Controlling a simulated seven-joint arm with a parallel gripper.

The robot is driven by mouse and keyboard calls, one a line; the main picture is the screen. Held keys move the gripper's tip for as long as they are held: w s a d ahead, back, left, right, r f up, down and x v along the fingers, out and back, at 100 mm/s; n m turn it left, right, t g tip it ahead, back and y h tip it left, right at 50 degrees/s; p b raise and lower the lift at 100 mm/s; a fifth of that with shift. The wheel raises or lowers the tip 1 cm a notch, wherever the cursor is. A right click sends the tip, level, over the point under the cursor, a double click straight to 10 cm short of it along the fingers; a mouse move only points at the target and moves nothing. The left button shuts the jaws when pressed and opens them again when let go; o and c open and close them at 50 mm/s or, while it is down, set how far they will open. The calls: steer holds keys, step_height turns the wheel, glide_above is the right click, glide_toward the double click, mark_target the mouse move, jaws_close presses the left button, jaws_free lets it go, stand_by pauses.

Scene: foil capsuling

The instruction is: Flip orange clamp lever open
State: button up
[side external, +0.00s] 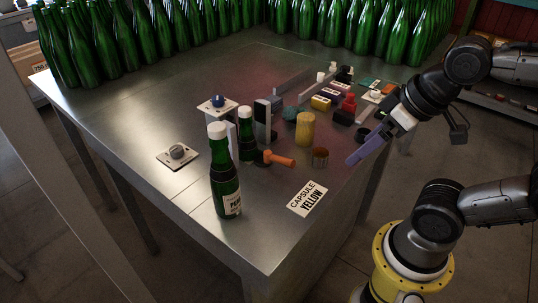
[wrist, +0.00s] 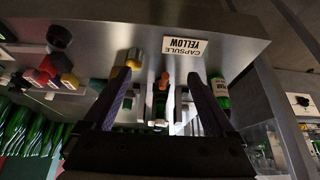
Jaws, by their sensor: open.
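The orange clamp lever (side external: 278,160) sticks out to the right from a dark clamp at the base of a green bottle (side external: 246,140) with a white top. In the wrist view the orange lever (wrist: 164,78) shows between my fingers, beyond their tips. My gripper (side external: 352,161) is open and empty, with purple fingers, held at the table's right side and apart from the lever. In the wrist view the fingers of my gripper (wrist: 161,72) are spread wide. The clamp's details are too small to make out.
A labelled green bottle (side external: 226,185) stands in front. A yellow cylinder (side external: 306,129), a brown round piece (side external: 320,157) and a "CAPSULE YELLOW" card (side external: 307,198) lie near the lever. Several small items crowd the back right. Rows of green bottles (side external: 180,35) line the far edge. The left tabletop is mostly clear.

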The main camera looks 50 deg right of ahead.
steer(key=shift+m, duration=0.3)
steer(key=c, duration=0.5)
steer(key=shift+s+a+m, duration=0.1)
steer(key=shift+s+m, duration=0.1)
steer(key=shift+m, duration=0.3)
steer(key=shift+c, duration=1.1)
steer(key=w+r+m, duration=0.1)
steer(key=r+m+g, duration=0.1)
steer(key=m, duration=0.1)
steer(key=w+a+r+m, duration=0.1)
steer(key=r+m, duration=0.1)
steer(key=shift+w+y, duration=0.3)
steer(key=shift+y, duration=0.1)
jaws_close()
steer(key=w+d+f+m+g+y, duration=0.1)
steer(key=w+d+m+g, duration=0.1)
steer(key=w+d+m, duration=0.2)
steer(key=w+d+f+m+g+y, duration=0.1)
steer(key=w+d+m, duration=0.4)
steer(key=w, duration=0.5)
steer(key=shift+w+f+m+g+y, duration=0.35)
steer(key=shift+f+m+g, duration=0.2)
steer(key=shift+m+g, duration=0.45)
